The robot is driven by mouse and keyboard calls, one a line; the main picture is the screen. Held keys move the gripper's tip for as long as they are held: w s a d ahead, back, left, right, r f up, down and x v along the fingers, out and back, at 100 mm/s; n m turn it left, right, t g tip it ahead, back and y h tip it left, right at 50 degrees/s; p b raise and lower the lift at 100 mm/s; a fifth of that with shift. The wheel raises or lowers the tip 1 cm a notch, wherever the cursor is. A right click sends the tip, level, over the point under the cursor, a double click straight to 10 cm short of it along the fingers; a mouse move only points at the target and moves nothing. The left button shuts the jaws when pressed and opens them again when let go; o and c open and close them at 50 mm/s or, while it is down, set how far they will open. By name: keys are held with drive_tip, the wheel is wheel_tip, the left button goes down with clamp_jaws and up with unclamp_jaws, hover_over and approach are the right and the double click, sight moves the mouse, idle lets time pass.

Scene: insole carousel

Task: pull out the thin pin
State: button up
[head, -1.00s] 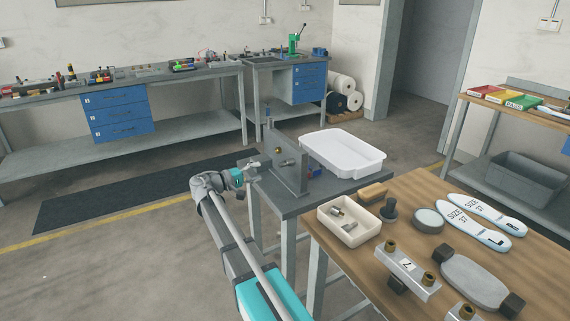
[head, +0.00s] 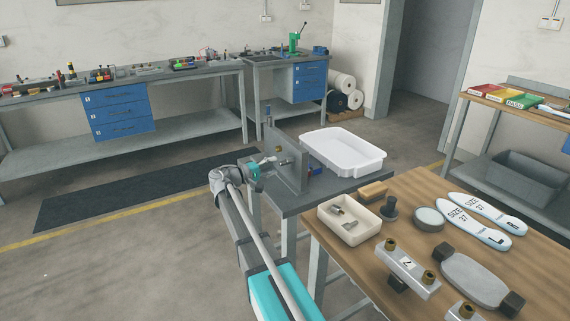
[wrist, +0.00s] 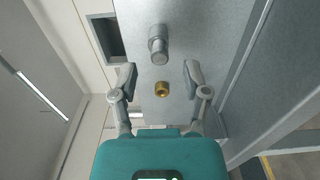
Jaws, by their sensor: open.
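An upright grey metal plate (head: 299,172) stands on a small grey table. A grey stepped pin (wrist: 158,45) sticks out of its face; it also shows in the head view (head: 286,162). A brass round piece (wrist: 162,89) sits in the same face, near the pin; it also shows in the head view (head: 278,149). I cannot tell which of the two is the thin pin. My gripper (wrist: 158,74) is open and empty, facing the plate. Its fingertips lie either side of the gap between pin and brass piece in the wrist view, touching neither as far as I see.
A white tray (head: 374,165) stands behind the plate on the small table (head: 292,207). The wooden bench (head: 345,262) at right holds a cream bin (head: 322,212) with metal parts, insoles (head: 478,236) and a metal fixture (head: 418,283). Open floor lies to the left.

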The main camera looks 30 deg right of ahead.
sight(280, 164)
drive_tip(key=shift+d, duration=1.5)
drive_tip(key=shift+c, duration=0.3)
clamp_jaws()
drive_tip(key=shift+a, duration=0.6)
drive_tip(key=shift+a, duration=0.75)
drive_tip(key=shift+a, duration=0.35)
drive_tip(key=shift+a, duration=0.7)
